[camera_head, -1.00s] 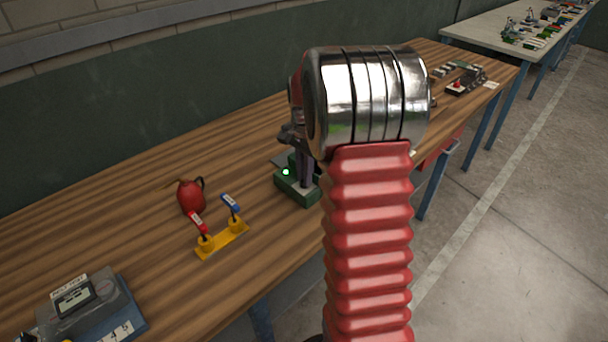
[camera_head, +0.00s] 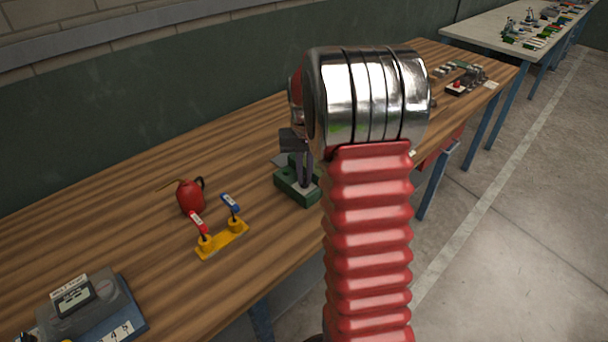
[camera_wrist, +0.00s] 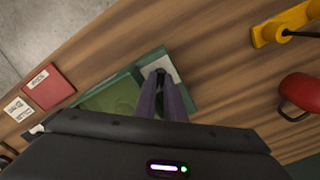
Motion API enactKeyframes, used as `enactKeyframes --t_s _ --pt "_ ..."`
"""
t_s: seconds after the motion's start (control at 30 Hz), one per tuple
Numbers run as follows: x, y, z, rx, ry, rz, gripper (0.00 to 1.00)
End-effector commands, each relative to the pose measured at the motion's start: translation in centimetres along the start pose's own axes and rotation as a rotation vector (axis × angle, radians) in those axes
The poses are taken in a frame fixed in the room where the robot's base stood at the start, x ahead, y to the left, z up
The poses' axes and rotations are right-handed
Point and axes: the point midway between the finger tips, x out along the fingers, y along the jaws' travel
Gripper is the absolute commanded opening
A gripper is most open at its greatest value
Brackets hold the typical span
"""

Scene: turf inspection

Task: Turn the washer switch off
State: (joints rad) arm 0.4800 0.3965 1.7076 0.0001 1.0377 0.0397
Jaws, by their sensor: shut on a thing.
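The washer switch (camera_head: 292,188) is a green box on the wooden bench, partly hidden behind my arm in the head view. No light shows on its visible left side. In the wrist view it has a green base (camera_wrist: 113,97) and a pale plate (camera_wrist: 174,69) at one end. My gripper (camera_wrist: 160,76) points down at the pale plate, its narrow purple-grey fingers close together around a small dark part there. It also shows in the head view (camera_head: 304,182), shut on the switch. The lever itself is mostly hidden by the fingers.
A yellow bracket (camera_head: 222,241) with red-tagged and blue-tagged levers stands left of the switch, near a red oil can (camera_head: 190,198). A grey meter (camera_head: 85,305) sits front left. In the wrist view, a red block (camera_wrist: 48,87) lies beyond the switch.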

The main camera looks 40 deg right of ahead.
Motion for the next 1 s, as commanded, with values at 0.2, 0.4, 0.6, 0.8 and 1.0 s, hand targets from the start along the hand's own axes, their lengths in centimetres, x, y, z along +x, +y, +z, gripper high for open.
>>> enactKeyframes --t_s 0.2,0.4,0.6,0.8,1.0 --pt "-0.07 -0.02 -0.05 -0.205 0.002 0.000 0.00" --pt "-0.08 -0.02 -0.05 -0.389 0.002 0.000 0.00" --pt "-0.08 -0.03 -0.06 -0.539 0.002 0.000 0.00" --pt "-0.08 -0.03 -0.06 -0.632 0.002 0.001 0.00" --pt "-0.09 -0.03 -0.06 -0.671 0.002 0.001 0.00"
